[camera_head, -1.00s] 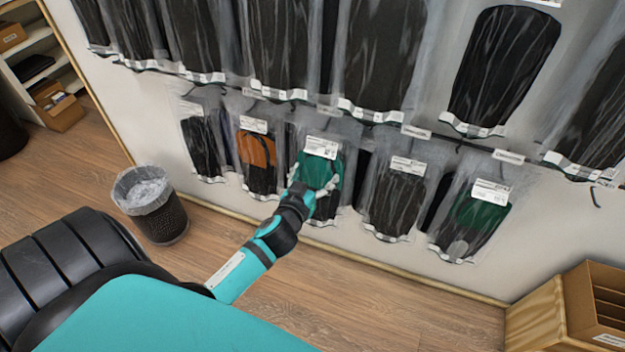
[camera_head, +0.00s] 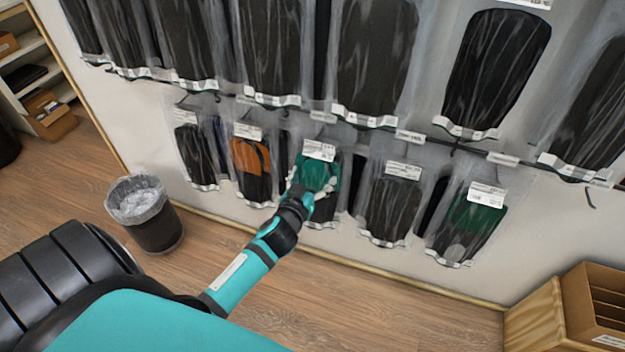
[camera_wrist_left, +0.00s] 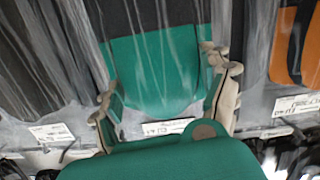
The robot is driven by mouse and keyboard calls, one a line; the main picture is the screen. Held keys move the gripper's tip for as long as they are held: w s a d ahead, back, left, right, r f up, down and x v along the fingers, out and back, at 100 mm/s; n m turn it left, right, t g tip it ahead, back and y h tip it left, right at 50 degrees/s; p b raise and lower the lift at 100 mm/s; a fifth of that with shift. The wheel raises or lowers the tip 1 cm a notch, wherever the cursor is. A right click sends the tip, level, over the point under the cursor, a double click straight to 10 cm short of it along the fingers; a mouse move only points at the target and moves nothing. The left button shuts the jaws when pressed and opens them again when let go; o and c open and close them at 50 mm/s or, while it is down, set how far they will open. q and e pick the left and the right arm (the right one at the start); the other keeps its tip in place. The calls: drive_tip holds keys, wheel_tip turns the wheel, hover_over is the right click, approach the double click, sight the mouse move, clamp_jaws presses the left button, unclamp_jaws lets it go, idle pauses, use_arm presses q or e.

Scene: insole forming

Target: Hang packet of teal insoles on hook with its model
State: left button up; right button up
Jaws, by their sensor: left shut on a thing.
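In the head view, a packet of teal-green insoles (camera_head: 314,171) with a white label is at the lower row of the wall display, upright against or just before the wall. My left gripper (camera_head: 313,189) is shut on this packet, its pale fingers at the packet's sides. In the left wrist view, the fingers (camera_wrist_left: 166,104) flank a green insole (camera_wrist_left: 156,72), and a green shape (camera_wrist_left: 160,158) fills the bottom close to the camera. I cannot tell whether the packet hangs on a hook; its top contact is hidden. My right gripper is not in view.
An orange-and-black packet (camera_head: 252,168) hangs to the left, a dark packet (camera_head: 391,210) and a green-topped packet (camera_head: 471,228) to the right. Large black packets (camera_head: 374,60) hang above. A waste bin (camera_head: 146,215) stands at left and a cardboard box (camera_head: 592,310) at lower right.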

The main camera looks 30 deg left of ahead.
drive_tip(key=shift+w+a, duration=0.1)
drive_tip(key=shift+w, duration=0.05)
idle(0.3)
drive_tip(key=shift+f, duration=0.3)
use_arm(q)
drive_tip(key=o, duration=1.6)
drive_tip(key=shift+c, duration=0.2)
drive_tip(key=shift+f, duration=0.1)
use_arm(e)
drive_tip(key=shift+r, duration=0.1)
